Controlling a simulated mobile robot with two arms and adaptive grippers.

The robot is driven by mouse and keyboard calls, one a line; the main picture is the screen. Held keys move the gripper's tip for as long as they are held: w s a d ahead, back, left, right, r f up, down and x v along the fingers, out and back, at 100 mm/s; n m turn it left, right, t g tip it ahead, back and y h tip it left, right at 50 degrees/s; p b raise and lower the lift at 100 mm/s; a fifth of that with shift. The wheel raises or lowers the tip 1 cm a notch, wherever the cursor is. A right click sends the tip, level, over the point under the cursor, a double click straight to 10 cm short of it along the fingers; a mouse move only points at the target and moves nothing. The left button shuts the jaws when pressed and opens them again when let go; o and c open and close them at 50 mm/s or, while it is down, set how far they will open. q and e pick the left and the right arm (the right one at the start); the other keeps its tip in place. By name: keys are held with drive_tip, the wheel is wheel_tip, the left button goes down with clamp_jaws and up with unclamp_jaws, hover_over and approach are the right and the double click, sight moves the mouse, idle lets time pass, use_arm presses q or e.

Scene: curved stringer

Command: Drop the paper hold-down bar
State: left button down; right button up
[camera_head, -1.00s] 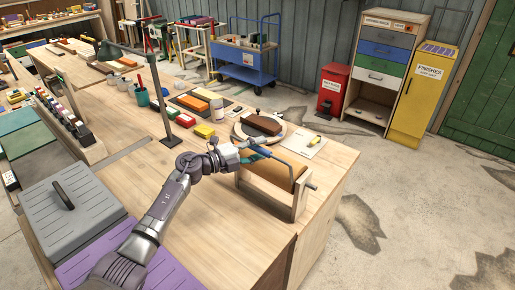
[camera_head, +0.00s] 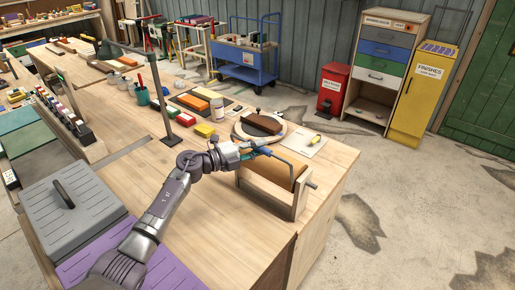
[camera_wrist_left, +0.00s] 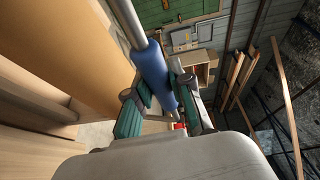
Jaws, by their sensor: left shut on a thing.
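The paper hold-down bar (camera_head: 284,160) is a bent bar with a blue sleeve, lying along the upper side of the tan paper roll (camera_head: 266,177). The roll sits in a wooden stand (camera_head: 299,199) on the bench's right end. My left gripper (camera_head: 256,149) is at the bar's left end. In the left wrist view, the gripper (camera_wrist_left: 162,104) has its teal-padded fingers on either side of the bar's blue sleeve (camera_wrist_left: 152,70) and is shut on it. Whether the bar touches the paper is hard to tell. My right gripper is not in view.
A round board with a brown block (camera_head: 262,123) stands just behind the roll, beside a white sheet (camera_head: 308,145). A black lamp stand (camera_head: 169,139) and colored blocks (camera_head: 205,130) are to the left. The wooden bench top (camera_head: 225,210) in front is clear.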

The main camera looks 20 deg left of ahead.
use_arm(q)
drive_tip(key=shift+w+r, duration=0.1)
drive_tip(key=shift+w, duration=0.05)
drive_tip(key=shift+w+d+r+b, duration=0.1)
drive_tip(key=shift+w+d+b, duration=0.15)
drive_tip(key=shift+w, duration=0.2)
drive_tip(key=shift+w+d+b, duration=0.15)
drive_tip(key=shift+w+b, duration=0.05)
drive_tip(key=shift+w, duration=0.25)
drive_tip(key=shift+w+d+f+b, duration=0.15)
drive_tip(key=shift+w+d+b, duration=0.15)
drive_tip(key=shift+w+b, duration=0.35)
drive_tip(key=shift+w+d+f+b, duration=0.15)
drive_tip(key=shift+w+d+b, duration=0.2)
drive_tip(key=shift+w, duration=0.45)
drive_tip(key=c, duration=1)
unclamp_jaws()
drive_tip(key=shift+w+f, duration=0.1)
